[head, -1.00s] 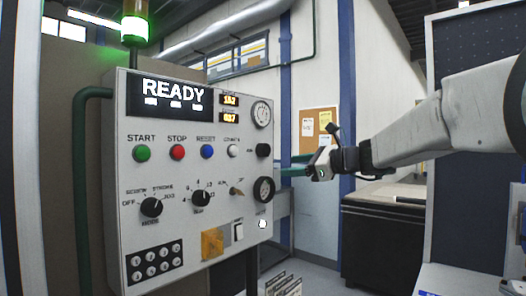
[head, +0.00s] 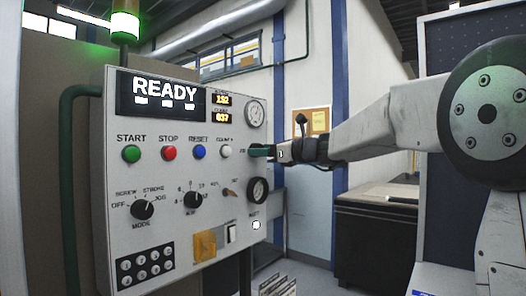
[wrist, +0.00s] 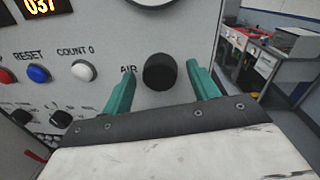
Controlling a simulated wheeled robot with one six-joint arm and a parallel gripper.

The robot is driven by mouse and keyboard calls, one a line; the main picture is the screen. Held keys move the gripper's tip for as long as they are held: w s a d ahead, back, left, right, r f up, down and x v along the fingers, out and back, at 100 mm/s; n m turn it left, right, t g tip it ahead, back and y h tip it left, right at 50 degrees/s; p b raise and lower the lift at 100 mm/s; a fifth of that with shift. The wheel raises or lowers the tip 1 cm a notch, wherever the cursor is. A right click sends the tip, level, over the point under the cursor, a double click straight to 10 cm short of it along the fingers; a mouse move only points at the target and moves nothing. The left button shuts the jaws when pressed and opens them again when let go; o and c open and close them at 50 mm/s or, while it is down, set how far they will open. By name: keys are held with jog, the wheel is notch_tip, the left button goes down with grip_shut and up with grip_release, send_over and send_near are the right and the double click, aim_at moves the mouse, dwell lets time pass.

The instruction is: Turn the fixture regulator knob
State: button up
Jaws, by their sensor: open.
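The black round knob (wrist: 159,72) labelled AIR sticks out of the panel's right side in the wrist view. It looks like the regulator knob. My gripper (wrist: 161,76) has its two teal fingers open, one on each side of the knob, with visible gaps to both. I cannot tell how far the fingertips reach along it.
The grey control panel (head: 150,172) carries a READY display, several push buttons (head: 169,153), and selector knobs (head: 193,199). A dark cabinet (head: 372,240) stands behind, right of the panel.

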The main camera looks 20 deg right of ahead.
jog(key=shift+a, duration=0.1)
jog(key=c, duration=1)
jog(key=shift+n, duration=0.3)
jog(key=n, duration=0.7)
jog(key=n+h, duration=0.1)
jog(key=n, duration=1.3)
jog(key=shift+s+a+f+n+h, duration=0.2)
jog(key=shift+f+n+h, duration=0.1)
jog(key=shift+n+h, duration=0.1)
